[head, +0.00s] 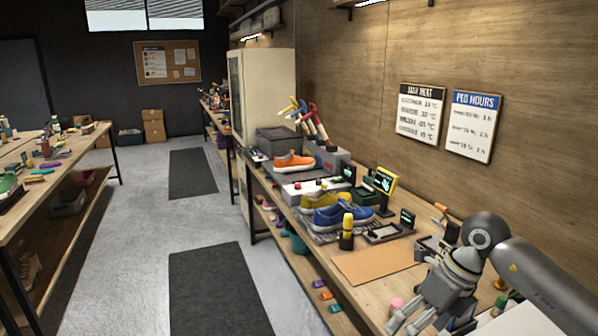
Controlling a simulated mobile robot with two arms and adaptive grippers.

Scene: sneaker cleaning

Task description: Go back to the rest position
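My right gripper (405,326) is at the lower right, over the near end of the right-hand workbench (372,265). Its two fingers point down and to the left, are spread apart, and no object shows between them. My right arm comes in from the right edge. My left gripper is not in view. A blue sneaker (343,218) and a yellow sneaker (318,202) stand close together on the bench, beyond the gripper and apart from it.
A brown mat (373,262) lies bare before the gripper. A yellow-and-black bottle (347,232) and small lit displays (385,181) stand near the sneakers. A wooden wall (450,60) bounds the right side. Another bench (50,180) is at left; the aisle floor (207,215) is clear.

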